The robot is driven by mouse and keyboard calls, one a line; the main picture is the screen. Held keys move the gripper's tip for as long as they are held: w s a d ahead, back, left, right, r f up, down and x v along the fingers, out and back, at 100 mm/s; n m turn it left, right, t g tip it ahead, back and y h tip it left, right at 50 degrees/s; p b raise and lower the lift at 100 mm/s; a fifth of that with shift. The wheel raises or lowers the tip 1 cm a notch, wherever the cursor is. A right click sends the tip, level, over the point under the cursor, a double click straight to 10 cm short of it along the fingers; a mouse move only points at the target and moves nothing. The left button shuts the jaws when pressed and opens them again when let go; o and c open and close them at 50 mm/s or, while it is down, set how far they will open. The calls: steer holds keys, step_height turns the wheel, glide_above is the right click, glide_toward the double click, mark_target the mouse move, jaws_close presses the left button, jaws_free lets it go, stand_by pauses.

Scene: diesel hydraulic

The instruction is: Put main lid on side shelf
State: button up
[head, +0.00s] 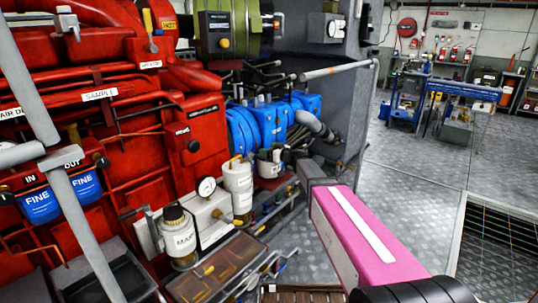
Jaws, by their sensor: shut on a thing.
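A pale canister labelled MAIN (181,241) stands upright at the front of the red machine, in the lower left. Its top (172,212) is dark and round; I cannot tell whether this is a lid or an open mouth. Whatever my gripper may hold is also out of sight. I cannot clearly make out which surface is the side shelf.
A brown-topped tray (212,276) lies just in front of the canister. A white canister (238,185) and a round gauge (206,187) stand behind it. Grey rails (85,225) cross the left side. Open metal floor (408,170) lies to the right, with a blue workbench (462,90) beyond.

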steer(key=shift+f, duration=0.85)
steer(key=o, duration=1.4)
steer(key=shift+f, duration=0.1)
